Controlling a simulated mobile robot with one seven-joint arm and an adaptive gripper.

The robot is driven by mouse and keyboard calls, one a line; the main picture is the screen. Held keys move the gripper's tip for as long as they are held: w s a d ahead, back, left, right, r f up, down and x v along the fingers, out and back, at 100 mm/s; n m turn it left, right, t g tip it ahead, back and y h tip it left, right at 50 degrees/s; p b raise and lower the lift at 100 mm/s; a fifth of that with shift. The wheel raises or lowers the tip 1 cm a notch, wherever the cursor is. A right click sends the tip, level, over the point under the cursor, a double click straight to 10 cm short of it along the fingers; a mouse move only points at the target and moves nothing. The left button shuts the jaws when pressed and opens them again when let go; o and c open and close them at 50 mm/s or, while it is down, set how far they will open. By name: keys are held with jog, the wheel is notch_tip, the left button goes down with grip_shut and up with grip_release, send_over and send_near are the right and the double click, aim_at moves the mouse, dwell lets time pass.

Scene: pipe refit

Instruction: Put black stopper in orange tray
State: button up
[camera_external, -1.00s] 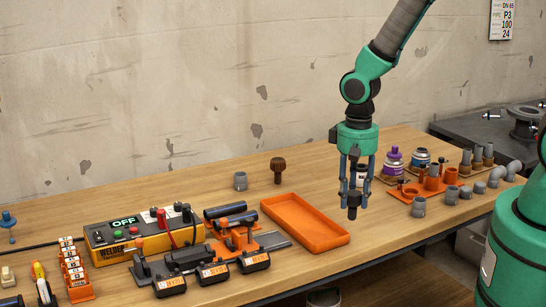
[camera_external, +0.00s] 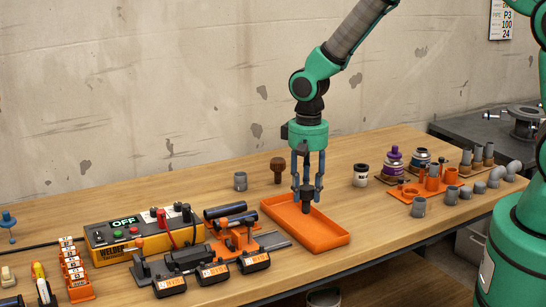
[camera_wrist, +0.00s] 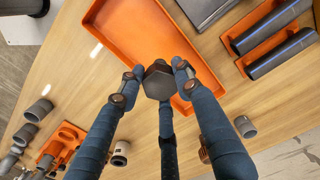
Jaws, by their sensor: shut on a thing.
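The black stopper (camera_external: 307,197) is held between the fingers of my gripper (camera_external: 307,188), which is shut on it. The stopper hangs over the orange tray (camera_external: 325,238), near its back part in the external view. In the wrist view the stopper's dark hexagonal end (camera_wrist: 159,80) sits between the fingertips, with the orange tray (camera_wrist: 130,40) beyond it. The tray is a shallow rectangle and looks empty. I cannot tell exactly how high the stopper is above the tray floor.
Left of the tray stand a clamp with black pipes (camera_external: 228,212), a yellow welder box (camera_external: 130,240) and several black tools. A brown plug (camera_external: 278,169) and grey fitting (camera_external: 240,181) stand behind. A white-labelled can (camera_external: 361,175) and an orange fittings holder (camera_external: 405,193) are right.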

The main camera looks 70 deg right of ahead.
aim_at(303, 210)
jog(key=shift+w+d+f, duration=0.1)
jog(key=shift+w, duration=0.3)
jog(key=shift+f+b, duration=0.6)
jog(key=shift+f, duration=1.1)
jog(key=shift+f, duration=0.1)
jog(key=o, duration=1.1)
jog(key=shift+c, duration=0.2)
notch_tip(303, 210, up, 12)
jog(key=p, duration=0.2)
jog(key=shift+p, duration=0.35)
